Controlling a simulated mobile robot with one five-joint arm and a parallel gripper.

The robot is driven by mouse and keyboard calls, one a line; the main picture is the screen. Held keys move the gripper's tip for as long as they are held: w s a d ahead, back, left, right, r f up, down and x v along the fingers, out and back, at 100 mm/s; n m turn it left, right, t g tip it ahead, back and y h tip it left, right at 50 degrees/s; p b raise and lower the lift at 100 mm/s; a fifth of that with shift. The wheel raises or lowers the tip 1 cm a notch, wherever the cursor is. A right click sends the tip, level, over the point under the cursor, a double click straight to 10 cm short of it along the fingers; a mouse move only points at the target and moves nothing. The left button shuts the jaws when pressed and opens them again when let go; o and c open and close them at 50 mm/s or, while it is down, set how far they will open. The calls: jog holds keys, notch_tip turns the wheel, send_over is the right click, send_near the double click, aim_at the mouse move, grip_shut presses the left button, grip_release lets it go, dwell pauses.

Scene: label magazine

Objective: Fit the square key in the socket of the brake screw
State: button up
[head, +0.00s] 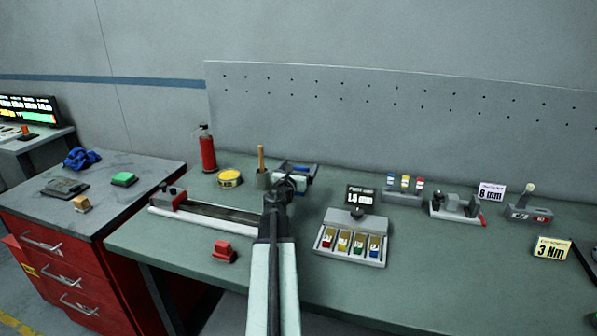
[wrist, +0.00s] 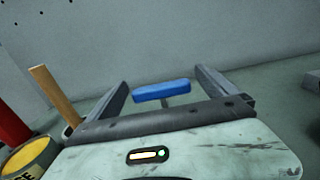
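My gripper (head: 299,166) is over the far part of the green bench, its fingers pointing away toward the wall. In the wrist view my gripper (wrist: 165,88) has its two dark fingers wide apart. A blue bar-shaped handle (wrist: 163,90) on a short grey stem shows between them, with a gap on each side. It may be the square key; its lower end is hidden behind my gripper. I cannot make out the brake screw or its socket in either view.
A wooden handle (head: 261,158) stands in a grey cup, beside a yellow tin (head: 230,178) and a red extinguisher (head: 207,150). A long rail (head: 205,216), red block (head: 224,252), label tray (head: 350,238) and grey fixture (head: 457,206) stand on the bench.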

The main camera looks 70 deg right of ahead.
jog(key=c, duration=1.3)
notch_tip(320, 180, up, 10)
jog(key=p, duration=1)
jog(key=shift+r, duration=0.1)
